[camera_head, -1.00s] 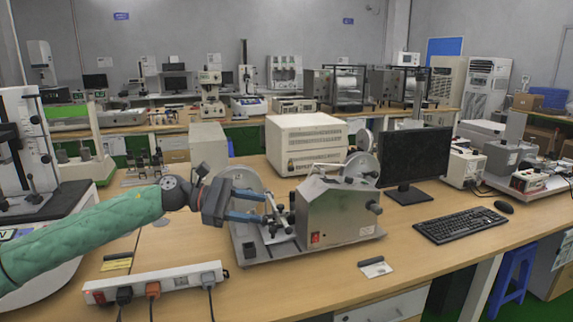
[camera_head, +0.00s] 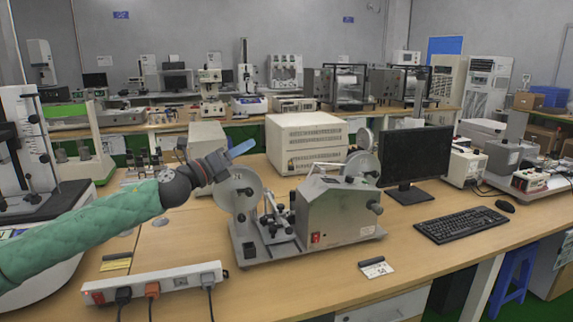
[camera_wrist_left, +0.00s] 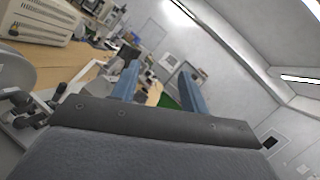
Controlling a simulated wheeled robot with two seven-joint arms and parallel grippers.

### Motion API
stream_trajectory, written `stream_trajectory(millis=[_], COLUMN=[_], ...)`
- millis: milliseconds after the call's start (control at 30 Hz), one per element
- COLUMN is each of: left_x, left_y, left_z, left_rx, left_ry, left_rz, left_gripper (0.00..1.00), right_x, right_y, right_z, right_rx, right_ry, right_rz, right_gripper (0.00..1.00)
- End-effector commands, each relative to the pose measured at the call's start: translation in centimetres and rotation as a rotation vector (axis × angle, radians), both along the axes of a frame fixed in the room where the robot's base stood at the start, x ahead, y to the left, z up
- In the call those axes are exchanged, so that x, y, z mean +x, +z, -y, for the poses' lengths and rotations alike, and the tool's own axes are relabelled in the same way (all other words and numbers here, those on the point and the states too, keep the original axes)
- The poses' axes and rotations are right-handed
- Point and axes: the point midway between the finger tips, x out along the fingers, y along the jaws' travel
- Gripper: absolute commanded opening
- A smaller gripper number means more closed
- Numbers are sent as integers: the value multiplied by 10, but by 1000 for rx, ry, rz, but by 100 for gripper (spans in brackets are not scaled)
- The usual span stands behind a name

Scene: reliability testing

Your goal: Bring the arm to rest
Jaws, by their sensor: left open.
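My left gripper (camera_head: 240,149) is at the end of the green-sleeved left arm (camera_head: 90,230), which comes in from the left in the head view. It is raised above the wooden table, by the upper rim of the left disc of a grey metal testing machine (camera_head: 338,212). In the left wrist view its two blue fingers (camera_wrist_left: 158,85) stand apart with nothing between them. The fingers point up and away toward the back of the room. I cannot tell from the head view whether the gripper touches the disc. My right gripper is not in view.
A power strip (camera_head: 155,285) lies at the table's front left. A cream box (camera_head: 306,142) stands behind the machine, with a monitor (camera_head: 415,160) and keyboard (camera_head: 460,225) to the right. A white test stand (camera_head: 32,140) is at the far left. The table front (camera_head: 250,290) is mostly clear.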

Motion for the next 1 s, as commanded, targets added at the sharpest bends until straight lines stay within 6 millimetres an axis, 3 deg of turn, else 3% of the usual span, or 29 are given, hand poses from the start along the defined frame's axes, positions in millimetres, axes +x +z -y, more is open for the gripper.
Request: stream_trajectory(millis=[233,400,567,1000], left_x=[2,-6,-19,-66], left_y=[74,84,54,-76], left_z=[-27,-39,-46,-48], left_rx=[-472,-812,-1115,-1547], left_ry=[159,233,311,544], left_rz=[-202,-382,-593,-1036], left_gripper=[45,45,45,45], right_x=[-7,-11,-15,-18], right_y=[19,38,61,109], right_z=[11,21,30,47], right_rx=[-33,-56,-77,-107], right_ry=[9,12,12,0], right_rz=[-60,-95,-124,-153], right_gripper=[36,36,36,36])
